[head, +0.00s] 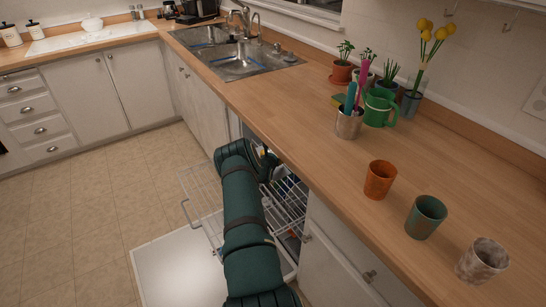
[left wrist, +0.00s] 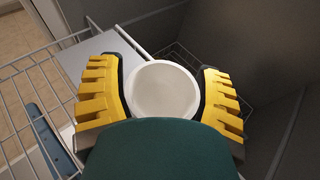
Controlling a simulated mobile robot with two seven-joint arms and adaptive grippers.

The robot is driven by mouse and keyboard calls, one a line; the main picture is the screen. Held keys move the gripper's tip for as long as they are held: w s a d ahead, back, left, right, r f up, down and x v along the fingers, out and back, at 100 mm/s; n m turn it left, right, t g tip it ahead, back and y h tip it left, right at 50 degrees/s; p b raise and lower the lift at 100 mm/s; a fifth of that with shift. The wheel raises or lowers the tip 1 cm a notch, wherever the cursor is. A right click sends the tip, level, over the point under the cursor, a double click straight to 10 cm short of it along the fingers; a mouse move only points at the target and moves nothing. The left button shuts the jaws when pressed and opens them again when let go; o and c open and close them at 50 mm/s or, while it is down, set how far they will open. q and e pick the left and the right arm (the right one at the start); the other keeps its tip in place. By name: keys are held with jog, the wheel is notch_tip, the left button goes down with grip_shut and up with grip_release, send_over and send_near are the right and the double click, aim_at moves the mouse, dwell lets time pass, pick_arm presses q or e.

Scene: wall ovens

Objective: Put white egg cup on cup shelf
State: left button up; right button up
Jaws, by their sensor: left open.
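The white egg cup (left wrist: 162,92) shows from above in the left wrist view as a round white opening. My left gripper (left wrist: 163,78) is open, with one yellow finger on each side of the cup. The fingers are close to its sides; I cannot tell whether they touch it. In the head view, my left arm reaches into the open dishwasher and hides the cup. No clearly marked cup shelf can be made out. My right gripper is not in view.
Wire racks (head: 285,205) stick out of the dishwasher, and its door (head: 180,265) lies folded down. A rack (left wrist: 55,80) runs left of the gripper; grey walls are close on the right. The counter (head: 300,115) above holds an orange cup (head: 380,179), a green cup (head: 426,217) and a marbled cup (head: 482,261).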

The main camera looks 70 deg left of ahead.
pick_arm(q)
jog(key=shift+s+d+r+p, duration=0.1)
jog(key=shift+d+r+p, duration=0.05)
jog(key=shift+r+p, duration=0.15)
jog(key=p+v, duration=0.3)
jog(key=v, duration=0.8)
jog(key=shift+s+d, duration=0.15)
jog(key=shift+d, duration=0.1)
